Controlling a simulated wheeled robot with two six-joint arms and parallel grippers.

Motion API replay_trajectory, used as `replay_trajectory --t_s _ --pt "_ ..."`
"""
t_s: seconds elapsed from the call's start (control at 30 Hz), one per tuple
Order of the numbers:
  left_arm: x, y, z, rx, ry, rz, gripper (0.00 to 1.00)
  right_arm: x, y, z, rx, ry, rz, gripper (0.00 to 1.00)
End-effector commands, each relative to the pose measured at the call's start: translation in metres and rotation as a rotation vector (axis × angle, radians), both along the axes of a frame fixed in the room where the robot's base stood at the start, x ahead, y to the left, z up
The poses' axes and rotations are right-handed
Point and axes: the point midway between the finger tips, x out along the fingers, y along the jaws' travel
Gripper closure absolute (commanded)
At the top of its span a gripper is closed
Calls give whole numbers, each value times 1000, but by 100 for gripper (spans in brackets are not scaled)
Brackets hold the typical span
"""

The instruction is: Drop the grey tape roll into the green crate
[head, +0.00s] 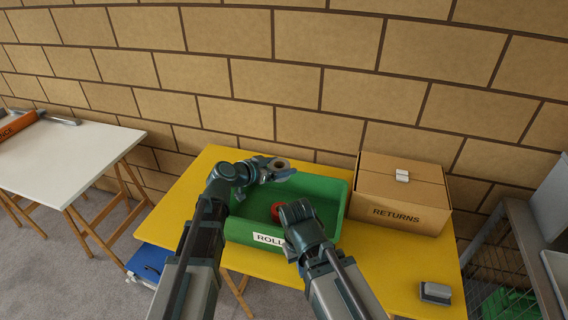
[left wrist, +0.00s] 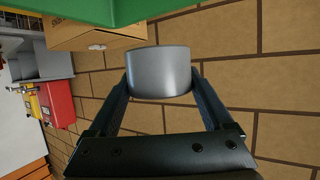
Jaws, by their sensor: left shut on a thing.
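The grey tape roll (head: 281,163) is in the jaws of my left gripper (head: 277,170). In the left wrist view the roll (left wrist: 158,73) sits between the two fingertips, held clear of any surface. In the head view it appears over the back side of the green crate (head: 238,230). The crate stands on the yellow table, with a partly hidden "ROLL..." label on its front. A red round thing (head: 276,211) shows inside, partly hidden by my right gripper (head: 294,207). That gripper appears over the crate's front part; its fingers are not clear.
A cardboard "RETURNS" box (head: 400,192) stands right of the crate, a small pale item on its lid. A small grey block (head: 435,292) lies at the yellow table's (head: 370,260) front right. A white table (head: 60,155) is at left, a wire-sided rack (head: 520,250) at right.

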Motion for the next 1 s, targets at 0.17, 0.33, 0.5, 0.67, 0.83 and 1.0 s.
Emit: replay_trajectory --t_s 0.17,0.33,0.5,0.67,0.83,1.0 --pt "0 0 -9 0 0 0 74 0 0 -9 0 0 0 100" --pt "0 0 -25 0 0 0 74 0 0 -25 0 0 0 100" --pt "0 0 -45 0 0 0 74 0 0 -45 0 0 0 100" --pt "0 0 -59 0 0 0 74 0 0 -59 0 0 0 100" --pt "0 0 -61 0 0 0 74 0 0 -61 0 0 0 100" --pt "0 0 -60 0 0 0 74 0 0 -60 0 0 0 100"
